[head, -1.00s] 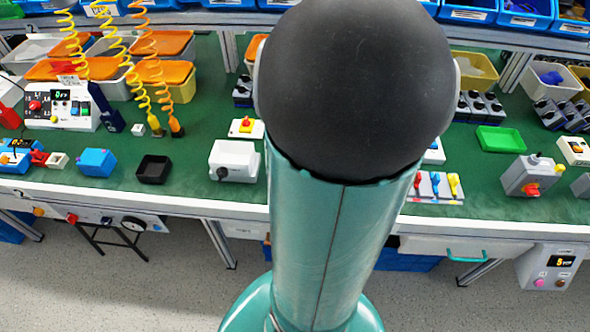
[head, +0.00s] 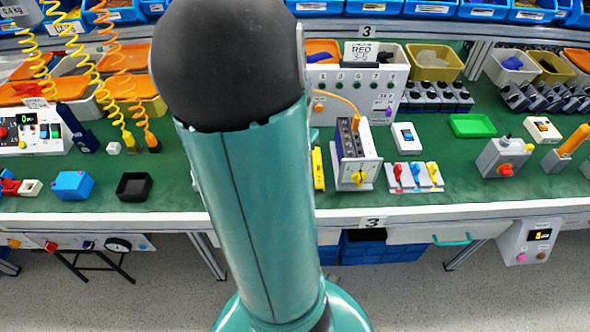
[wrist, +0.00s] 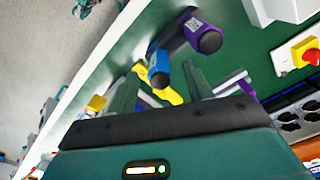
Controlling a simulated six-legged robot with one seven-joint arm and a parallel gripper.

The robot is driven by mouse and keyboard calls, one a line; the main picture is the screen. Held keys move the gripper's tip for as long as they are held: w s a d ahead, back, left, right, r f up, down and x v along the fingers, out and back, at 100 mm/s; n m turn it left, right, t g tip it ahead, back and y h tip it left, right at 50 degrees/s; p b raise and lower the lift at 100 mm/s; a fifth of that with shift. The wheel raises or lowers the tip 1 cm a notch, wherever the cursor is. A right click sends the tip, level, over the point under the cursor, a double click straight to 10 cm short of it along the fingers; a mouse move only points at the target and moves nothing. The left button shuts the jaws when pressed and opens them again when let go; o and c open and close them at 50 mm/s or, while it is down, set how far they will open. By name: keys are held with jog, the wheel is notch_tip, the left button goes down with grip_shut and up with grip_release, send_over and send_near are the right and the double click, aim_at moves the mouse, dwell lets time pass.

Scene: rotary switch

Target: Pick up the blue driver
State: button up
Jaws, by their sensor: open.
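The blue driver (wrist: 160,68) shows in the wrist view as a blue handle with a dark round end, over the green bench near its white front edge. A purple driver (wrist: 203,38) with a dark end is just beyond it, up and to the right. A yellow tool (wrist: 172,96) is beside the blue one, partly hidden. My gripper (wrist: 160,75) is open; its two fingers appear on either side of the blue handle, with no clear contact. In the head view my arm hides the gripper and the drivers.
In the wrist view a white box with a red knob (wrist: 308,56) and black sockets (wrist: 290,122) are at right. In the head view a rotary switch box (head: 355,155) and a lever panel (head: 415,176) stand right of my arm. A green tray (head: 472,125) is farther right.

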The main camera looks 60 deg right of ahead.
notch_tip(320, 180, down, 5)
jog(key=shift+s+f, duration=0.1)
dwell(0.3)
jog(key=c, duration=1.1)
